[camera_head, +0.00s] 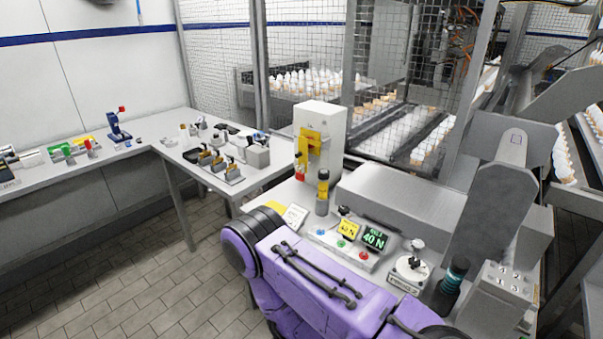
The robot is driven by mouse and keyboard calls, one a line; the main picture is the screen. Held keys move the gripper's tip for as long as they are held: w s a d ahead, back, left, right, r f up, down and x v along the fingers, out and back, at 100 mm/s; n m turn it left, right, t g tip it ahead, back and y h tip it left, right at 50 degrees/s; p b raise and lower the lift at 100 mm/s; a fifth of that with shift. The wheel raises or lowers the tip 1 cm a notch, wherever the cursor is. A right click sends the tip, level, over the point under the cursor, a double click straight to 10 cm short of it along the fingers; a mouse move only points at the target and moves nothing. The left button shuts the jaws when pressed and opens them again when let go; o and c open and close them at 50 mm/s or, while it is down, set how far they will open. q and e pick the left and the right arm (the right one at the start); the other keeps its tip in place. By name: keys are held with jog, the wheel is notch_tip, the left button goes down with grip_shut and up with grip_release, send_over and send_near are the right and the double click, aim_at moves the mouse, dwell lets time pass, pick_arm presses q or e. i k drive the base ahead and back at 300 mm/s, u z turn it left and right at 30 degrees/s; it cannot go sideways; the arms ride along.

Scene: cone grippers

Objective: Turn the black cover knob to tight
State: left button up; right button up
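A small black knob (345,211) stands at the back edge of the grey control box, behind its yellow display. A round pale dial plate (409,270) with a small knob on top (417,245) and a label in front sits to the right of the box. A dark upright cylinder with a teal band (455,273) stands further right. I cannot tell which of these is the cover knob, or read any tight marking. My purple arm fills the bottom middle, in front of the control box. Neither gripper shows.
A white post with a yellow bracket (311,143) stands at the back left. A grey metal arm (490,195) rises at the right.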

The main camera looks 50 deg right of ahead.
aim_at(343, 210)
jog(key=i, duration=1.85)
jog(key=z, duration=3.95)
